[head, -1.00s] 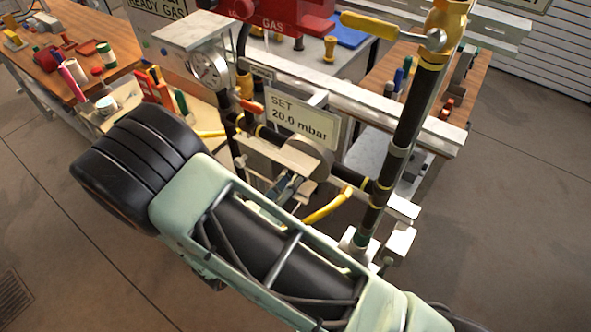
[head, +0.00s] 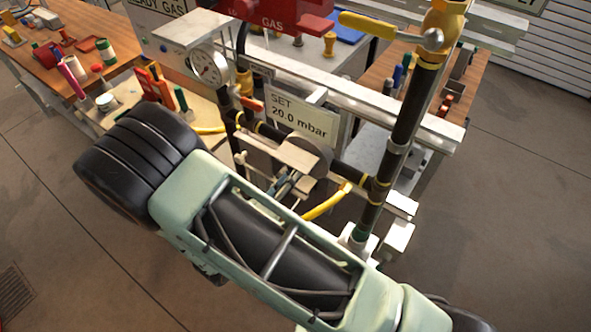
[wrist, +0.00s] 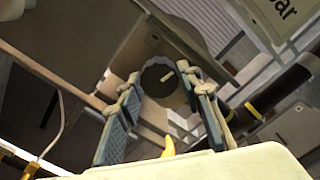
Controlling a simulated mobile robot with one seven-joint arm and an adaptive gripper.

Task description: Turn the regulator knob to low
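A round dark grey knob (wrist: 163,86) with a pale mark on its face shows between my fingertips in the wrist view. In the head view a round grey body (head: 318,154) sits on the dark pipework below the "SET 20.0 mbar" sign (head: 301,117), partly hidden by my gripper. My gripper (head: 288,182) is at this body, and its two fingers (wrist: 160,82) are apart. The fingertips lie at either side of the knob in the wrist view. I cannot tell whether they touch it.
A dial gauge (head: 209,66) stands left of the sign. A dark upright pipe (head: 405,125) with a yellow-handled valve (head: 370,25) rises at the right. A yellow hose (head: 328,203) runs just below the gripper. A red block marked "GAS" (head: 275,14) is above.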

